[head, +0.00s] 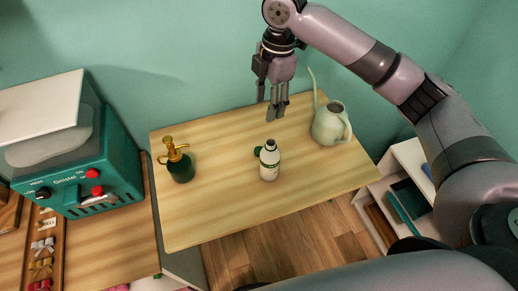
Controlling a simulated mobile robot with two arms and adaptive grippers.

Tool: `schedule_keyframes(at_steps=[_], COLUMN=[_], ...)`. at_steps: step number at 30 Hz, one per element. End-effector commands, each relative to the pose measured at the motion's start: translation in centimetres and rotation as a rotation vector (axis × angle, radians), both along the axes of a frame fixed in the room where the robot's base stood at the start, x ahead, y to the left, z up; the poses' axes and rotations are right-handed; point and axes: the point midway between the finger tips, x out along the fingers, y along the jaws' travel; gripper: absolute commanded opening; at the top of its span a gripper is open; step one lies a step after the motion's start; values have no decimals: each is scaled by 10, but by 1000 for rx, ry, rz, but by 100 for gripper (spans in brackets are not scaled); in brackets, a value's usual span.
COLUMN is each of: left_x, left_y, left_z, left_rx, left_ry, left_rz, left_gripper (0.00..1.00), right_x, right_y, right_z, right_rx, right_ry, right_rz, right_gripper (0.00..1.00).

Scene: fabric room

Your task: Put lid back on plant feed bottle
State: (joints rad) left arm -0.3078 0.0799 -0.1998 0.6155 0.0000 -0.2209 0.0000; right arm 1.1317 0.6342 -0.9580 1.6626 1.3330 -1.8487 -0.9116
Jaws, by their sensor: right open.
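The plant feed bottle (270,166), white with a green label, stands upright near the middle of the wooden table. Its narrow grey neck is at the top, with no green lid on it. A small dark green piece, likely the lid (257,151), shows just left of the bottle's shoulder, partly hidden behind it. My right gripper (277,112) is open and empty, pointing down above the table, behind the bottle and apart from it. My left gripper is not in view.
A dark green sprayer with a brass top (180,164) stands left on the table (220,215). A pale green watering can (330,125) with a tall spout stands right of my gripper. A teal machine (75,165) is at far left. The table's front is clear.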

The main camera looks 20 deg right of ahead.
Motion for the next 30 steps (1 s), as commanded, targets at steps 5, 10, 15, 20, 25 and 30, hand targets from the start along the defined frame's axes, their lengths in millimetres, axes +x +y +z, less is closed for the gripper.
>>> schedule_keyframes(at_steps=[5,10,15,20,25,30], left_x=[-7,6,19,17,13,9], left_y=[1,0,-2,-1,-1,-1], left_z=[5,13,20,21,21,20], left_rx=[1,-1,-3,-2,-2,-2], left_ry=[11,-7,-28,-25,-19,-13], left_rz=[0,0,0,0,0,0], left_gripper=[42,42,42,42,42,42], right_x=[-2,-3,-3,-3,-3,-3], right_y=[3,7,11,13,13,13], right_z=[-26,-63,-95,-112,-114,-114], right_rx=[-2,-3,-1,-1,-1,-1], right_ry=[7,7,5,3,1,1], right_rz=[1,-1,0,0,0,0], right_gripper=[48,48,48,48,48,48])
